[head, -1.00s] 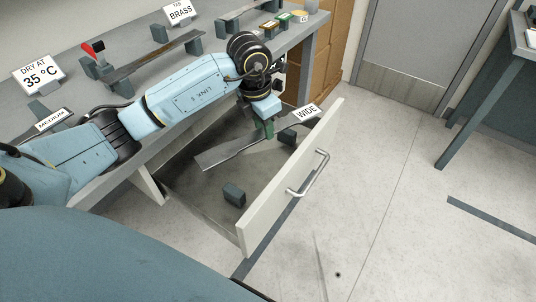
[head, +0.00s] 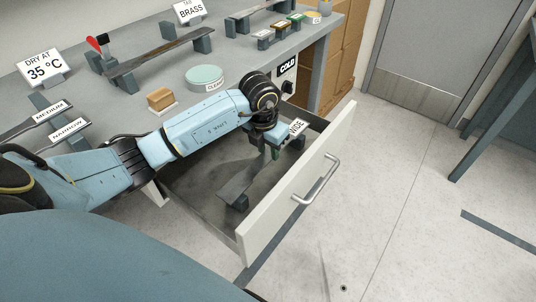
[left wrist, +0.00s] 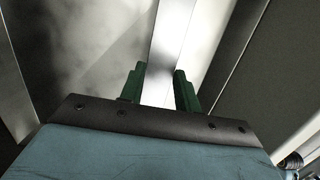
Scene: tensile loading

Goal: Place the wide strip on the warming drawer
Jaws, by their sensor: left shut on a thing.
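The wide strip (head: 238,183) is a flat grey metal bar inside the open drawer (head: 285,198) under the bench. My left gripper (head: 272,151) is shut on the strip toward its far end. The strip's near end lies over or against a dark support block (head: 239,203); I cannot tell whether it touches. A second dark block stands near the far end, beside the "WIDE" label (head: 297,127). In the left wrist view, the strip (left wrist: 173,40) runs between the green fingertips (left wrist: 160,88). My right gripper is not in view.
The drawer front with its handle (head: 318,182) stands out over clear floor. The bench top holds a strip on supports (head: 155,52), a round green-topped pad (head: 204,75), a tan block (head: 160,98) and labels. A "COLD" sign (head: 287,67) is on the bench front.

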